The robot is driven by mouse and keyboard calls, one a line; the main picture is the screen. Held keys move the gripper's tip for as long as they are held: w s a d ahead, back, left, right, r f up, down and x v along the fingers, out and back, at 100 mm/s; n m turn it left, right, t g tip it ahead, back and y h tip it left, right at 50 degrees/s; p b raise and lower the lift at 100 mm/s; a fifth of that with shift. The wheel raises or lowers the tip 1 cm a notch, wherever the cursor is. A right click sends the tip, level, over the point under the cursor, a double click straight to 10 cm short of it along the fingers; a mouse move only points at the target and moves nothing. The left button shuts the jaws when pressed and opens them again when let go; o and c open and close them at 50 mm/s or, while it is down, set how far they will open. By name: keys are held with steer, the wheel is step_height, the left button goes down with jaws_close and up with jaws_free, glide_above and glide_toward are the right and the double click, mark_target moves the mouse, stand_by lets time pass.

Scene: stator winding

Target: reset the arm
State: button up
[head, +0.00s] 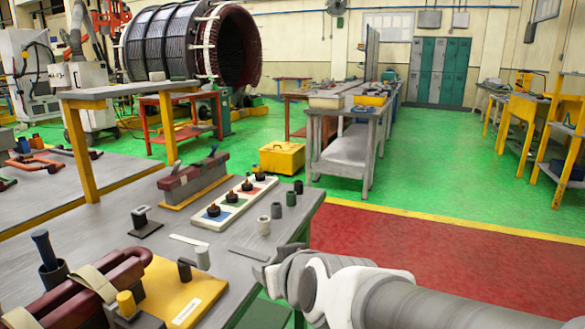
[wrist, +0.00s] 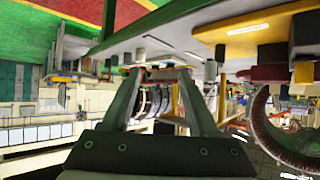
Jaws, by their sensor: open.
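My arm (head: 345,291) reaches in from the lower right of the head view. Its front end is beside the right edge of the grey workbench (head: 240,262). My gripper (wrist: 159,76) shows in the wrist view with its two fingers apart and nothing held between them. The wrist view is upside down, with the bench along the top of the picture. The fingertips point towards the bench side, and I cannot tell their exact distance from it. In the head view the fingers are not clear.
On the bench are a strip with coloured squares and black knobs (head: 233,203), a red block on a yellow base (head: 193,179), small cylinders (head: 264,225), a yellow plate (head: 185,300) and a dark red coil (head: 95,285). Red floor (head: 400,250) to the right is clear.

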steer(key=s+d+f+m+g+h, duration=0.3)
steer(key=s+d+m+g+h, duration=0.15)
steer(key=s+d, duration=1.15)
step_height(320, 180, up, 20)
steer(key=w+p, duration=0.1)
steer(key=p, duration=1.9)
steer(key=shift+w+r, duration=0.2)
steer(key=shift+w, duration=0.1)
steer(key=shift+a+n+g, duration=0.1)
steer(key=shift+n+g, duration=0.15)
steer(key=shift+c, duration=0.8)
steer(key=shift+a, duration=0.15)
